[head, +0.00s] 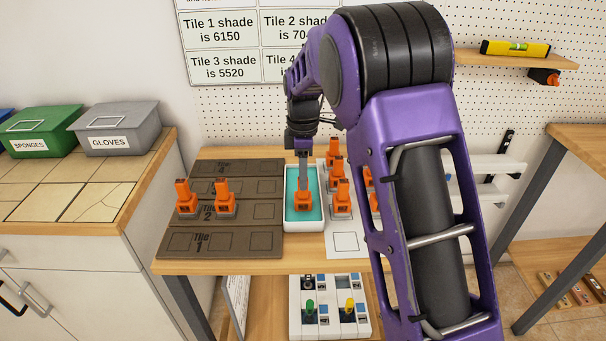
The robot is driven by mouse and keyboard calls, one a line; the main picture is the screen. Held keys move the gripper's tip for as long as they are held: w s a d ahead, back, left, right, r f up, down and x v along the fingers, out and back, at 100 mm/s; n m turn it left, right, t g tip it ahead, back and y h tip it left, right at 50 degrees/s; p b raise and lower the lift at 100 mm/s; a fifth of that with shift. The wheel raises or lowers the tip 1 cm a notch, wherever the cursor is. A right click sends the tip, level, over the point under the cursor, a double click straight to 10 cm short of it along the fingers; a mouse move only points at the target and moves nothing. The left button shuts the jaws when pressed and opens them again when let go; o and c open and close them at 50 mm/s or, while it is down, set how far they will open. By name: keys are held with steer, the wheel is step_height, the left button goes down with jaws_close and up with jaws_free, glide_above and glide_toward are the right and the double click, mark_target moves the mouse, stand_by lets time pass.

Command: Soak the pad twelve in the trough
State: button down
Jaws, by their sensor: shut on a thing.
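The trough (304,227) is a white box with teal liquid (295,181) in it, standing on the wooden table. My gripper (303,186) points down into it and is shut on an orange-handled pad (303,202). The pad is within the trough's outline; its underside and its depth in the liquid cannot be made out. The number on its label is too small to read surely. Two similar pads stand on the dark Tile 2 board, one at the left (183,197) and one beside it (222,196). Several more pads (340,199) stand right of the trough, partly hidden by my arm.
Dark tile boards (180,243) lie left of the trough, a white sheet with squares (344,240) right of it. A lower shelf holds a white tray (330,315). Green (40,128) and grey (118,128) bins sit on the left counter. My arm hides the table's right part.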

stand_by(0.3)
step_height(320, 180, up, 8)
steer(key=p, duration=0.6)
steer(key=shift+f, duration=0.2)
